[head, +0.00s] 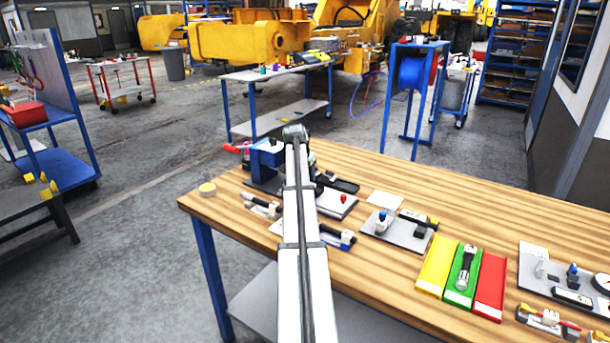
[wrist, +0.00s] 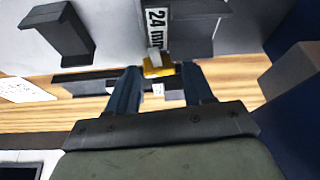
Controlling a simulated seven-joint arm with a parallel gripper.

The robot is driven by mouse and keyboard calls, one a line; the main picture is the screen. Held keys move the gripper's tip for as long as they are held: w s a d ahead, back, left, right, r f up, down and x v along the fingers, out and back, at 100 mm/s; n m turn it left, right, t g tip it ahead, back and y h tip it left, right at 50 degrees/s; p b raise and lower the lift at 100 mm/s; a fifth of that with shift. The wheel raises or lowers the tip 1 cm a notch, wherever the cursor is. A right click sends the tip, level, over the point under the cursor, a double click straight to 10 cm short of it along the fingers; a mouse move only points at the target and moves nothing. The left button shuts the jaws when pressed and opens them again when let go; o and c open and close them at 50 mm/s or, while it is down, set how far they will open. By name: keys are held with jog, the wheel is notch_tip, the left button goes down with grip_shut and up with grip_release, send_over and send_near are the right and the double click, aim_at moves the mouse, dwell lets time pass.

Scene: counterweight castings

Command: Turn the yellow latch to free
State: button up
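In the wrist view a small yellow latch (wrist: 158,68) with a pale grey piece on it sits beside a "24 mm" label (wrist: 157,32). My gripper (wrist: 160,75) is open, with its two dark blue fingers on either side of the latch. Narrow gaps seem to show between the fingers and the yellow part; I cannot tell whether either finger touches it. In the head view my arm covers the far left part of the workbench, and neither my fingers nor this latch can be made out there.
Dark brackets (wrist: 60,32) stand close by in the wrist view. On the wooden workbench (head: 390,170) are a blue vise-like block (head: 266,158), a grey plate with fittings (head: 398,232) and yellow, green and red trays (head: 438,265). The bench's back right is clear.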

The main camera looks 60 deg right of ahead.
jog(key=c, duration=0.8)
jog(key=shift+n+t, duration=0.3)
jog(key=shift+n, duration=0.4)
jog(key=o, duration=1)
jog(key=shift+o, duration=0.2)
